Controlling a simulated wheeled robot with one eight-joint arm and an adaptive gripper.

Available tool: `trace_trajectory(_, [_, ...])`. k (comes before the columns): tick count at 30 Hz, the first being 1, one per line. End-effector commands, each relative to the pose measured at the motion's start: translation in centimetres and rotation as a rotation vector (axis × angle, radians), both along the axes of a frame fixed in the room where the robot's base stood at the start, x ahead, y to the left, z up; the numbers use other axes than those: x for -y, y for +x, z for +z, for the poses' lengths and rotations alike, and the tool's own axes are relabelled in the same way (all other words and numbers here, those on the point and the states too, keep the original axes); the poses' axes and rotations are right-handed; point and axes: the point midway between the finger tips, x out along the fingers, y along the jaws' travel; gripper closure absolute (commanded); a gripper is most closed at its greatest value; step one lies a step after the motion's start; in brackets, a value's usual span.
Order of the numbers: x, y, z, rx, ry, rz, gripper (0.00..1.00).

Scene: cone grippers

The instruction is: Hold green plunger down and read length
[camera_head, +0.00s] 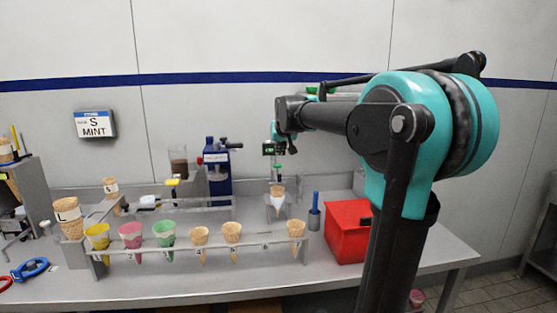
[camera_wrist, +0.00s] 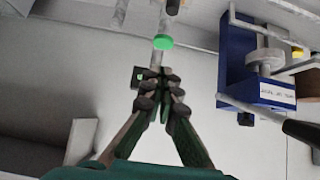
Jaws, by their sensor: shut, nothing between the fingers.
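The green plunger (camera_head: 278,165) is small in the head view, above a cone (camera_head: 277,190) seated in a stand on the bench. In the wrist view the plunger is a bright green disc (camera_wrist: 163,42) on a pale rod, just beyond my fingertips. My gripper (camera_wrist: 160,82) is shut and empty, its fingers together in line with the rod. I cannot tell whether the fingertips touch the rod. A dark gauge with a green-lit display (camera_head: 272,149) stands by the plunger; its digits are not legible. In the wrist view the gauge (camera_wrist: 139,76) is partly hidden by a finger.
A blue device (camera_head: 217,172) stands left of the gauge. A red bin (camera_head: 348,230) and a blue-handled tool (camera_head: 315,215) are to the right. A rack (camera_head: 185,261) holds several cones in front. A wall sign (camera_head: 95,124) reads "S MINT".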

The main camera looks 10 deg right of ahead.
Motion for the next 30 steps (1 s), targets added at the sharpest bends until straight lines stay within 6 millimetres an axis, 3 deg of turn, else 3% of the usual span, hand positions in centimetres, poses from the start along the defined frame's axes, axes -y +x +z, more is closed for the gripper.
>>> trace_trajectory(9, [0.0, -2.9, 2.9, 0.001, 0.0, 0.0, 1.0])
trace_trajectory(30, [0.0, -3.1, 3.2, 0.001, 0.0, 0.0, 1.0])
